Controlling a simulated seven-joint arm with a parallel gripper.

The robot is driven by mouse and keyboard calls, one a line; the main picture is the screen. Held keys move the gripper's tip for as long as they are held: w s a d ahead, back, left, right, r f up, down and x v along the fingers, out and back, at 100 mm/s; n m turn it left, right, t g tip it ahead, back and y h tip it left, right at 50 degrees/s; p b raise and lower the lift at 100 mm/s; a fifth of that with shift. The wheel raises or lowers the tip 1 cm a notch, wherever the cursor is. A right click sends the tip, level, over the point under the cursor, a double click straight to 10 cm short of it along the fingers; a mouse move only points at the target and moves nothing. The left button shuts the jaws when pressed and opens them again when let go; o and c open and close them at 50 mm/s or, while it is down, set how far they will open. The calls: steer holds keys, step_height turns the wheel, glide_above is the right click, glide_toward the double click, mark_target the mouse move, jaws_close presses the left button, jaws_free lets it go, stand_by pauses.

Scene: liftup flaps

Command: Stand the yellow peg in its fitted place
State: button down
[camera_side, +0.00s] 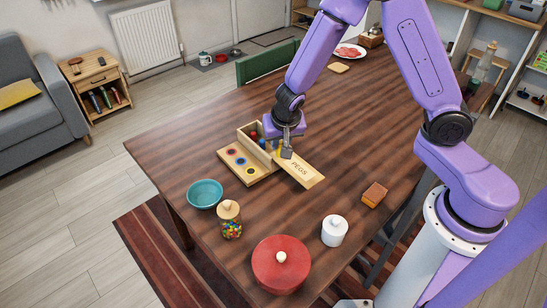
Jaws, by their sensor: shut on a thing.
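My gripper (287,150) is at the open wooden box (262,153), above its right end. It looks shut on the yellow peg (278,152), of which only a small bit of yellow shows beside the fingers. The fingers hide the rest, so its tilt cannot be told. The box's flap (301,170), lettered PEGS, is open and reaches out to the right. A red peg (254,135) and some blue show inside the box. On the left, the light wooden board (255,177) has spots ringed in red, blue and yellow (250,171).
A teal bowl (205,194) and a jar of sweets (230,222) stand in front of the board.

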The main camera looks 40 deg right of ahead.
steer(key=shift+w+d+f+n+y, duration=1.15)
steer(key=shift+w+d+n, duration=1.7)
steer(key=shift+w, duration=1.7)
steer(key=shift+t, duration=0.3)
steer(key=shift+f, duration=4.65)
steer(key=c, duration=1.3)
jaws_free()
steer(key=shift+f, duration=0.1)
steer(key=shift+s+r, duration=0.15)
steer(key=shift+r, duration=0.35)
steer(key=v, duration=1.1)
steer(key=shift+a+r, duration=0.15)
